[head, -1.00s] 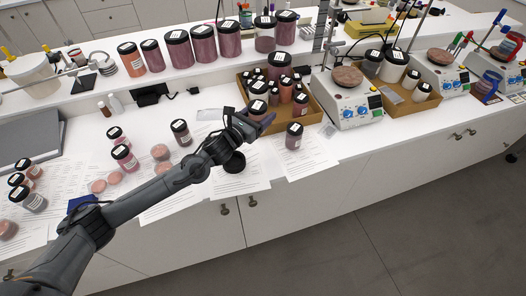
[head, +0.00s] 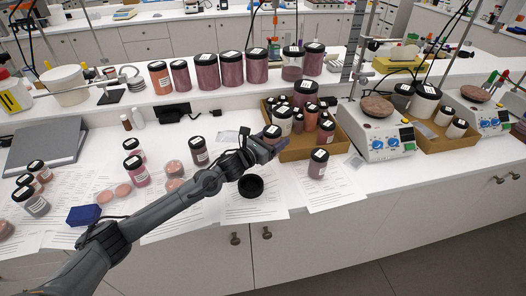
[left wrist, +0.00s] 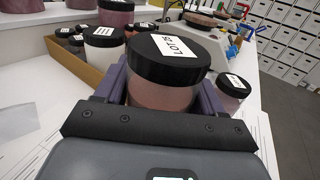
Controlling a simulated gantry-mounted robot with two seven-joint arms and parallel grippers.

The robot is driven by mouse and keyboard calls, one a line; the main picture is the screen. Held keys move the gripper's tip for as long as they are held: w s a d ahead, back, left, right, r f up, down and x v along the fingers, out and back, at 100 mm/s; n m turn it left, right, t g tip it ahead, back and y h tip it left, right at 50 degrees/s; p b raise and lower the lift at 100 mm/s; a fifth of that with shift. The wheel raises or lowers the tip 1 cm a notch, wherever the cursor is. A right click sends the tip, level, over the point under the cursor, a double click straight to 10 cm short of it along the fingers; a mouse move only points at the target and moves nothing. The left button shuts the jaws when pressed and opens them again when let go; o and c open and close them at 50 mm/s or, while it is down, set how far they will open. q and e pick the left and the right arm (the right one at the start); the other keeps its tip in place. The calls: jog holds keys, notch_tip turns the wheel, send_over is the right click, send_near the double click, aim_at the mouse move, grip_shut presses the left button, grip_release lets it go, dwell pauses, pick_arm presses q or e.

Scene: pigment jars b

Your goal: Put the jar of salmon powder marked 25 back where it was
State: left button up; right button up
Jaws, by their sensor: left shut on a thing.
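My left gripper (head: 266,146) is shut on the jar of salmon powder (head: 271,132), at the front left of the cardboard box (head: 297,155). In the left wrist view the jar (left wrist: 160,98) sits upright between the gripper's two dark fingers (left wrist: 163,92). Its black lid carries a white label reading LOT 25. Whether the jar's base touches anything is hidden. Several dark-lidded jars stand in the box, which shows behind and left of the held jar in the left wrist view. My right gripper is not in view.
A jar (head: 318,164) stands on paper right of the gripper. A round black dish (head: 251,186) lies in front of it. Another jar (head: 199,151) stands to the left. A hotplate stirrer (head: 378,135) is right of the box. Large jars line the shelf behind.

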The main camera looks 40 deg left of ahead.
pick_arm(q)
jog(key=shift+s+a+f+b, duration=0.15)
jog(key=shift+a+f, duration=0.6)
jog(key=shift+f, duration=0.4)
jog(key=shift+w+a+f+b, duration=0.1)
jog(key=shift+a+f+b, duration=0.1)
jog(key=shift+a+f, duration=0.75)
jog(key=shift+s+a+f+b, duration=0.15)
jog(key=shift+a+f, duration=0.4)
jog(key=shift+f, duration=0.75)
jog(key=shift+w, duration=0.1)
jog(key=shift+f, duration=0.2)
jog(key=o, duration=1.2)
jog(key=shift+c, duration=0.2)
jog(key=shift+r, duration=0.1)
